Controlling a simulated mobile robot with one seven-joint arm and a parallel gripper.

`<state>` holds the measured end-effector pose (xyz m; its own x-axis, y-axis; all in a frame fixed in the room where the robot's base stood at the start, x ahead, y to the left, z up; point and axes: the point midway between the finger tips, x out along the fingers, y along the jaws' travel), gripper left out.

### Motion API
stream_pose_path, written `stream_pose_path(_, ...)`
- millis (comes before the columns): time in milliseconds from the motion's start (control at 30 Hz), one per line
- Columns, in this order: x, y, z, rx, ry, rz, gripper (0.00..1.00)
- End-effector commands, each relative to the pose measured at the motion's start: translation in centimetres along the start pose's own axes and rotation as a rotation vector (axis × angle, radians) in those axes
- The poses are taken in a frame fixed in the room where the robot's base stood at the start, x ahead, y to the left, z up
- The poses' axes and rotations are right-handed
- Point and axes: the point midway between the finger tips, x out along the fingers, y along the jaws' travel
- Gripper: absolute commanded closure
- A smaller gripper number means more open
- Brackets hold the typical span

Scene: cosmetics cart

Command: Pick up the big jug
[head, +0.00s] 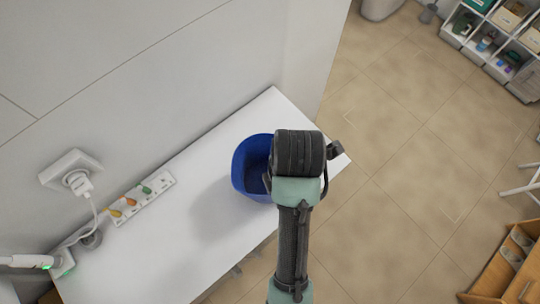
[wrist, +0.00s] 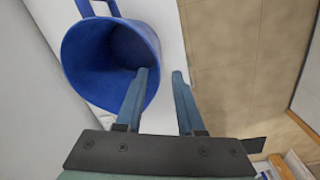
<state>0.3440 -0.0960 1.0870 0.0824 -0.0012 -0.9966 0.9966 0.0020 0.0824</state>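The big jug is a blue, wide-mouthed vessel (head: 250,170) standing on the white table top near its right end in the head view. My arm hides its right side there. In the wrist view the jug (wrist: 95,55) shows its open mouth and a handle at the top. My gripper (wrist: 160,78) is open. Its left finger overlaps the jug's mouth at the near right rim, and its right finger is outside the jug over the table's edge. The jug's wall lies between the two fingers, and I cannot tell whether either finger touches it.
The white table top (head: 185,225) runs along a grey wall. A power strip (head: 142,200) with coloured plugs and a wall socket (head: 70,172) with a cable are at the left. Tiled floor lies to the right. A shelf unit (head: 500,40) stands far off.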

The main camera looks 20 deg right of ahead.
Motion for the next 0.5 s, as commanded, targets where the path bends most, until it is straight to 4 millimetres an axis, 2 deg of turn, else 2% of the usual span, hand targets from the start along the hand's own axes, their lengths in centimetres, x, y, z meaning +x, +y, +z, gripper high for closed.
stream_pose_path(33, 1.2, -0.2, -0.1, 0.005, 0.006, -0.009, 0.63)
stream_pose_path(200, 3.5, -0.2, -0.1, 0.003, 0.005, -0.006, 0.63)
stream_pose_path(500, 5.7, -0.2, 0.0, 0.006, 0.004, -0.007, 0.63)
